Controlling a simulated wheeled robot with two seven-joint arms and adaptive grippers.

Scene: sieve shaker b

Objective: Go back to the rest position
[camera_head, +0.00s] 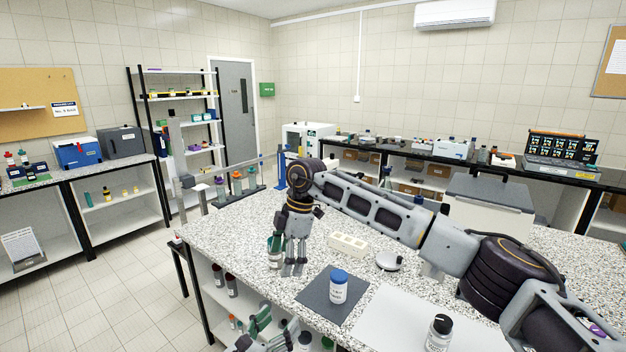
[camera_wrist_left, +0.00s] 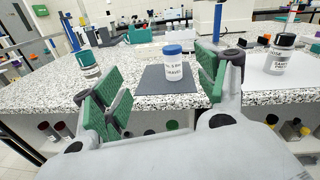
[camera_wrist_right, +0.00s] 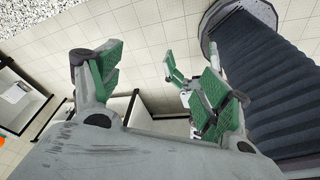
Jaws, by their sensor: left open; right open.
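My left gripper (camera_head: 264,328) is low at the bottom of the head view, in front of the table's front edge. Its green-padded fingers are open and empty, spread wide in the left wrist view. My right gripper (camera_head: 294,268) hangs from the arm that crosses the head view from the right. Its fingers point down, and in the right wrist view they are open and empty over the floor. A white jar with a blue lid (camera_head: 338,287) stands upright on a dark mat (camera_head: 316,300), apart from both grippers. It also shows in the left wrist view (camera_wrist_left: 176,68).
Bottles stand on the shelf below. In the right wrist view the left gripper (camera_wrist_right: 208,95) is close by.

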